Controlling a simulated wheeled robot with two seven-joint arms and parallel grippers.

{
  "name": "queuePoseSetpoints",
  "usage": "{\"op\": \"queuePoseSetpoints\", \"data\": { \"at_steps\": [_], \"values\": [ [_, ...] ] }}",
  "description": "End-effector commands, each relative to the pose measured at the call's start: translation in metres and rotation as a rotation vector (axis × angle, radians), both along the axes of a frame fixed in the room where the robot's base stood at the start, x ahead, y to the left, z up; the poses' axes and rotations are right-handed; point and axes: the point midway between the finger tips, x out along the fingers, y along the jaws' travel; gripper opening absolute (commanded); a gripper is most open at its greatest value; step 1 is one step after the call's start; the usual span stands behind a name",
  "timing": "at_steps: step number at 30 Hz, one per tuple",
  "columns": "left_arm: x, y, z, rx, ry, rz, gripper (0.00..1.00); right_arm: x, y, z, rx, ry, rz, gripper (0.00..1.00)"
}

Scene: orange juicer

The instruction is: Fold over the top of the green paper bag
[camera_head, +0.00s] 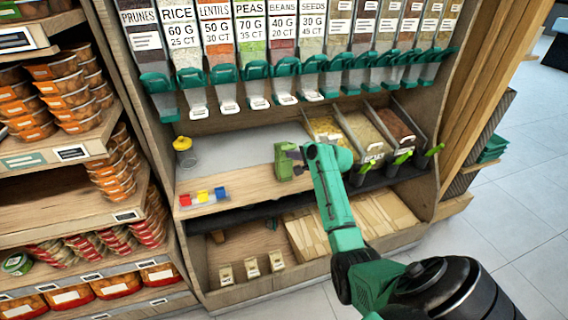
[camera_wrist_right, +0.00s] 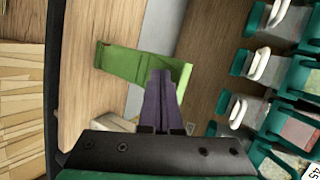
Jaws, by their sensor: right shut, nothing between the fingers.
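The green paper bag (camera_head: 284,168) stands on the wooden counter, close to the right gripper (camera_head: 296,154) in the head view. In the right wrist view the bag (camera_wrist_right: 124,63) shows as a long green shape, with its right end partly behind the fingers. The purple fingers of my right gripper (camera_wrist_right: 161,78) are together and empty, overlapping the bag in this view. I cannot tell whether they touch it. Whether the bag's top is folded is not clear. My left gripper is not in view.
Dispensers with green levers (camera_head: 225,74) hang above the counter. Open bins (camera_head: 368,134) with green-handled scoops stand to the right. A jar with a yellow lid (camera_head: 183,146) and small coloured blocks (camera_head: 203,197) are at the left. The counter's middle left is clear.

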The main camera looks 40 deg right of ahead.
Motion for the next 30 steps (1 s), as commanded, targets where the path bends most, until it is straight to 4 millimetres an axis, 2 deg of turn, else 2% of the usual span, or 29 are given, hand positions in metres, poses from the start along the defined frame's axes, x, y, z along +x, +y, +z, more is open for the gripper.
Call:
{"op": "queuePoseSetpoints", "data": {
  "at_steps": [11, 30],
  "values": [
    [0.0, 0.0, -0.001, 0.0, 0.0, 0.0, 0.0, 0.001, 0.0, 0.0, 0.0, 0.0, 0.0, 0.0],
    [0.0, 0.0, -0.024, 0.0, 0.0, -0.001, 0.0, 0.031, -0.01, -0.002, 0.0, -0.001, 0.001, 0.0]
  ]
}}
